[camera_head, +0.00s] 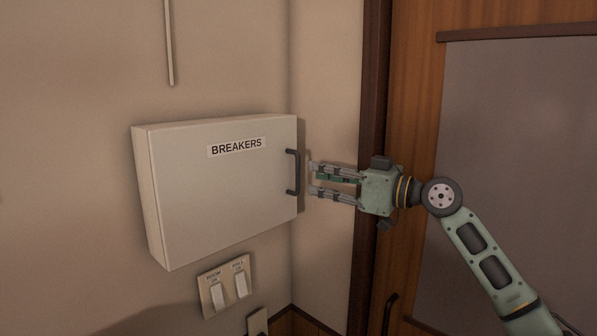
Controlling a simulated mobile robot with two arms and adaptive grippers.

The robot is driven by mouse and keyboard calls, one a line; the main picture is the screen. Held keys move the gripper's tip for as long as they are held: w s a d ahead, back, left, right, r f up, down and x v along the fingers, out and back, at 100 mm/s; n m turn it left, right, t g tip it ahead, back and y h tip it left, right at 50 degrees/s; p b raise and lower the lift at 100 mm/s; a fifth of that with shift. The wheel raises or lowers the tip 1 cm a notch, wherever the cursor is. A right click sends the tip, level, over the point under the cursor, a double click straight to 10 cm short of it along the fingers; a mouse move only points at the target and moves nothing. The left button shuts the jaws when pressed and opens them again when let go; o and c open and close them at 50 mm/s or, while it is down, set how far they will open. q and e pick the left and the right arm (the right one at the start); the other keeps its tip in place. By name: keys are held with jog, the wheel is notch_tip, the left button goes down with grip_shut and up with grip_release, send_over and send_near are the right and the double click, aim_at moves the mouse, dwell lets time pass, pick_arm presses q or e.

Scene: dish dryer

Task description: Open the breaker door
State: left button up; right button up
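The breaker box is a pale, wall-mounted box with a "BREAKERS" label; its front door (225,190) is closed. A dark handle (292,172) stands out near the door's right edge. My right gripper (314,178) is just to the right of the handle, its two fingers pointing left towards it. The fingers are spread apart with a gap between them, and nothing shows between the tips. The fingertips appear short of the handle; the exact depth gap is hard to judge. My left gripper is out of view.
A switch plate (208,304) with two light switches sits below the box. A thin conduit (169,45) runs down the wall above. A wooden door (410,110) with a dark frame and a handle (390,314) is at the right, behind my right arm.

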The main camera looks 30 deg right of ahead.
aim_at(298, 194)
jog(key=p+x, duration=0.3)
jog(key=x, duration=0.3)
jog(key=shift+w+r, duration=0.1)
jog(key=shift+w, duration=0.1)
jog(key=shift+w+a, duration=0.15)
jog(key=shift+w, duration=0.05)
grip_shut()
